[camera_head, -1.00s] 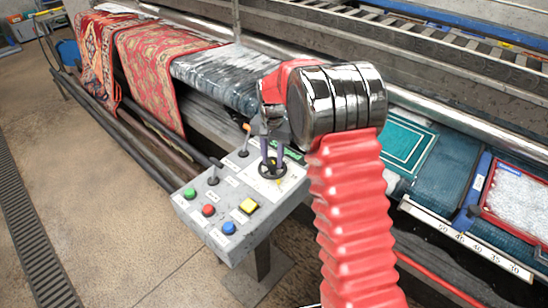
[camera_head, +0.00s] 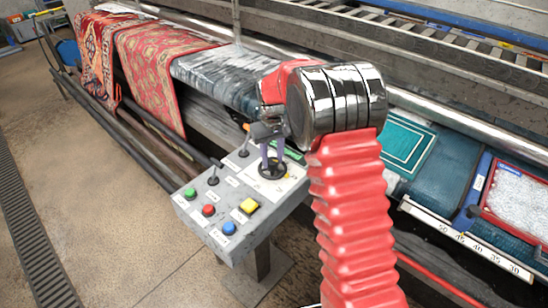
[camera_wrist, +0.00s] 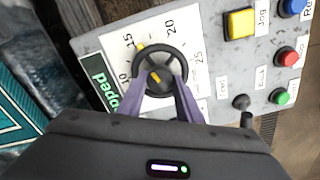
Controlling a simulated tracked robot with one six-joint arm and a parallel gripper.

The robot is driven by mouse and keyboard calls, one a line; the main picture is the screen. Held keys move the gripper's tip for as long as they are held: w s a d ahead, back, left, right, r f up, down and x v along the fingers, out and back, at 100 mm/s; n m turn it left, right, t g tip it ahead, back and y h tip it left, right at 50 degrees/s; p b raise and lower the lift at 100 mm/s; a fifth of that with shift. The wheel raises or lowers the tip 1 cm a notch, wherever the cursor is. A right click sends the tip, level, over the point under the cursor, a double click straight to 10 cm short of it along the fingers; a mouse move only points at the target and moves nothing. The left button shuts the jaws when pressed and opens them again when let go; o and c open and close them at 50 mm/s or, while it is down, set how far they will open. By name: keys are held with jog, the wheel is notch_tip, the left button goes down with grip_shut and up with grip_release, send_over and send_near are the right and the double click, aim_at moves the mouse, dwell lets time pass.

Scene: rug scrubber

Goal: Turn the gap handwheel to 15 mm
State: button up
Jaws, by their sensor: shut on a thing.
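The gap handwheel (camera_wrist: 163,46) is a small black wheel on a white dial plate (camera_wrist: 112,48) printed 10, 15, 20 and 25. A yellow mark on its rim lies close to the 15, and its hub carries a short yellow bar. In the head view the handwheel (camera_head: 272,174) sits on the sloped grey control panel (camera_head: 228,187). My gripper (camera_wrist: 160,82) has its two purple fingers closed on the wheel, one on either side of the hub. In the head view my gripper (camera_head: 271,160) reaches down onto the wheel from above. The fingers cover the lower part of the wheel.
A yellow button (camera_head: 249,205), green, red and blue buttons and small levers (camera_head: 213,175) stand close by on the panel. A green display (camera_wrist: 104,82), partly hidden, lies beside the dial. Patterned rugs (camera_head: 160,65) hang behind. A white scale (camera_head: 465,237) runs along the machine at right.

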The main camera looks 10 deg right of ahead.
aim_at(272, 159)
jog(key=shift+n, duration=0.9)
jog(key=o, duration=1)
jog(key=shift+o, duration=0.2)
jog(key=shift+r, duration=0.1)
notch_tip(272, 159, up, 14)
jog(key=shift+f, duration=0.25)
